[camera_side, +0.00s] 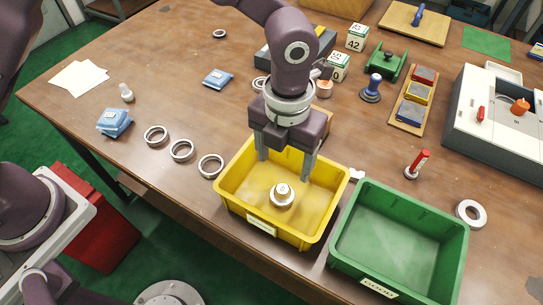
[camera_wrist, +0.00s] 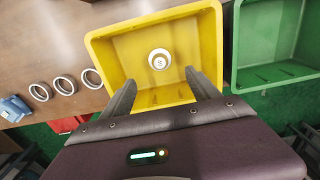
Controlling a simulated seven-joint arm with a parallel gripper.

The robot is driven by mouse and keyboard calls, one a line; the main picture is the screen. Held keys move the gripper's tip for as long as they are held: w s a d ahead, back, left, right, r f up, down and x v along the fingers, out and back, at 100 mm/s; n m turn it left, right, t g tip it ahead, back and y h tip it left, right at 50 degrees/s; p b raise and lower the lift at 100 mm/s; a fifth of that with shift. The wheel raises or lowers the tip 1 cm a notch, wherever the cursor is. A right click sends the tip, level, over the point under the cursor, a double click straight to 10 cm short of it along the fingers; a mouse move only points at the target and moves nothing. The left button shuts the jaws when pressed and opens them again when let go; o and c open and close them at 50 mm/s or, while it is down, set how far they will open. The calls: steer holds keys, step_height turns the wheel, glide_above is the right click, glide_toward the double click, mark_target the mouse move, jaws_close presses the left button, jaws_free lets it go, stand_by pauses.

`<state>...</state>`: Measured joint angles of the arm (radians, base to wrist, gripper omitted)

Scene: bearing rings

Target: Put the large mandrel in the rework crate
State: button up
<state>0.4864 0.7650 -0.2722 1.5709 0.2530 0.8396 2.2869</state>
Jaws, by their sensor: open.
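The yellow crate (camera_side: 229,193) stands at the table's front edge; the writing on its label is too small to read. A short, stepped silver piece (camera_side: 281,194), which looks like the mandrel, stands upright on the crate floor. In the wrist view the silver piece (camera_wrist: 159,60) shows a round top with a mark like an S. My gripper (camera_side: 285,168) is open and empty above the crate, its fingers pointing down, apart from the piece. In the wrist view the open fingers (camera_wrist: 160,80) reach over the near side of the yellow crate (camera_wrist: 100,55).
A green crate (camera_side: 353,215) labelled GOOD stands right beside the yellow one. Several bearing rings (camera_side: 182,151) lie to the left. A red-handled plug gauge (camera_side: 417,164) and a white ring (camera_side: 471,213) are at the right. A blue-handled tool (camera_side: 371,90) stands farther back.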

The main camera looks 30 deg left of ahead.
steer(key=shift+r, duration=0.1)
steer(key=s+a+r+n+t, duration=0.2)
steer(key=a+r+n+t, duration=0.1)
steer(key=a+r+n, duration=1.15)
steer(key=s+a+r+n+t, duration=0.1)
steer(key=s+a+n, duration=0.4)
steer(key=n, duration=0.5)
steer(key=s+a+r+n+t, duration=0.1)
steer(key=s+a+r+n, duration=0.2)
steer(key=s+a+n, duration=0.3)
steer(key=s+n, duration=0.4)
steer(key=n, duration=0.1)
steer(key=shift+s+r+t, duration=0.2)
steer(key=shift+r+t, duration=0.1)
